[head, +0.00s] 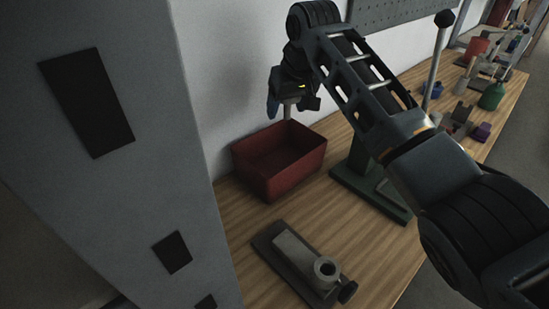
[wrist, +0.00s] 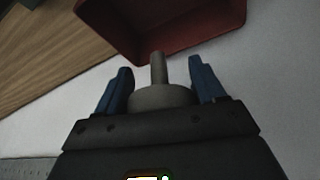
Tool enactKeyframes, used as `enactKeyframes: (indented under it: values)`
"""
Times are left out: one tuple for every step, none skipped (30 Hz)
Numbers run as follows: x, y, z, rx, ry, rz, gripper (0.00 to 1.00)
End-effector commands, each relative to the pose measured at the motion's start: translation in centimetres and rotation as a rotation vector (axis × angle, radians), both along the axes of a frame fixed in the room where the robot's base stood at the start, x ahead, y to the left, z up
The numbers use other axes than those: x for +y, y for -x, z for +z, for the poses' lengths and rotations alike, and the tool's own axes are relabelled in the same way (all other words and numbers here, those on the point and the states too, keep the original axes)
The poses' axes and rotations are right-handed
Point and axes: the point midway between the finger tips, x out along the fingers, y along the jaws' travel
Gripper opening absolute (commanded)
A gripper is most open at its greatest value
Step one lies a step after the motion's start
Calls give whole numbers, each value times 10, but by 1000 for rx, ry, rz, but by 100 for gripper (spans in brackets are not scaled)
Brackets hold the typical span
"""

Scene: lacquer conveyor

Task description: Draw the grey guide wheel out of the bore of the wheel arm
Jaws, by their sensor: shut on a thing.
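The grey guide wheel (wrist: 160,98) is between the blue fingers of my gripper (wrist: 161,70) in the wrist view, with its narrow stem pointing away from the palm. In the head view my gripper (head: 289,101) is over the back of the red bin, with the wheel's grey stem (head: 288,112) pointing down at the bin. The wheel arm (head: 297,252) lies on the bench in front of the bin, a pale grey bar on a dark base. The round boss at its near end shows an open bore (head: 327,269), apart from the wheel.
The open red bin (head: 296,164) stands on the wooden bench against the wall and looks empty. A green stand (head: 372,190) with an upright post is right of it.

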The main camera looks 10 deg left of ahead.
Motion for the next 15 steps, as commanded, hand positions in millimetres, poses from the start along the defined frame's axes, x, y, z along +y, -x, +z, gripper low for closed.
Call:
enactKeyframes:
  values:
    - [0, 0, -6, 0, 0, 0, 33]
    - [0, 0, -8, 0, 0, 0, 33]
    - [0, 0, -12, 0, 0, 0, 33]
    - [0, 0, -15, -1, -1, 0, 33]
    - [0, 0, -18, -1, -1, 0, 33]
    - [0, 0, -23, 0, 0, 0, 33]
    - [0, 0, -27, -1, -1, 0, 33]
    - [0, 0, -31, -1, -1, 0, 33]
    - [0, 0, -35, -1, -1, 0, 33]
    - [-1, 0, -39, -1, -1, 0, 33]
    - [-1, 0, -42, -1, -1, 0, 33]
    - [-1, 0, -46, -1, -1, 0, 33]
    - [-1, 0, -49, -1, 0, 0, 33]
    - [-1, 0, -51, -1, 0, 0, 33]
    - [-1, 0, -54, -1, 0, 0, 33]
